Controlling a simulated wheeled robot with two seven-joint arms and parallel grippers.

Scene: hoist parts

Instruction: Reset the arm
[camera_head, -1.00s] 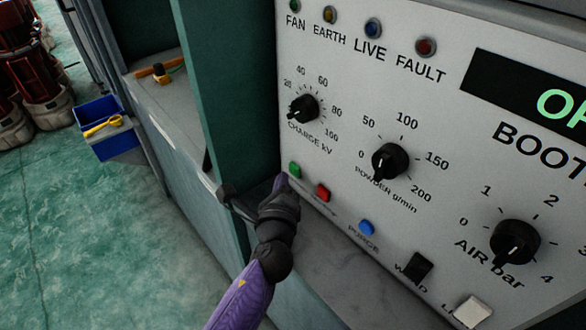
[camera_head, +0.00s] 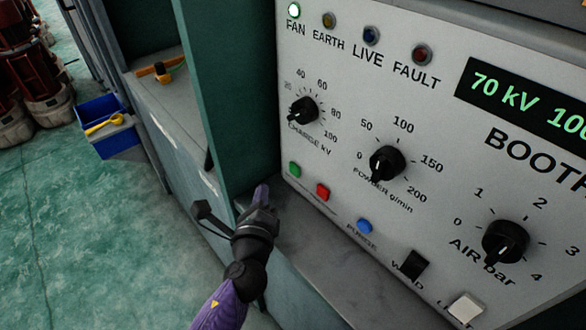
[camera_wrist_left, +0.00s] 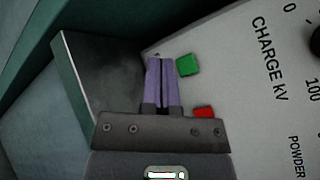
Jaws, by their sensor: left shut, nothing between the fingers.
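My left gripper (camera_head: 261,194) is shut and empty, in front of the lower left part of the control panel (camera_head: 330,150). Its purple fingers sit side by side in the left wrist view (camera_wrist_left: 161,82), beside the green button (camera_wrist_left: 187,65) and above the red button (camera_wrist_left: 203,112) in that picture. In the head view the fingertips are to the left of and below the green button (camera_head: 294,169), apart from it, with the red button (camera_head: 322,191) further right. My right gripper is in neither view.
The panel has a lit FAN lamp (camera_head: 293,10), a green-lettered display (camera_head: 530,105), a charge knob (camera_head: 303,110), a powder knob (camera_head: 387,163), an air knob (camera_head: 505,241) and a blue purge button (camera_head: 364,226). A grey ledge (camera_head: 330,255) runs below. A blue bin (camera_head: 117,141) stands on the floor.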

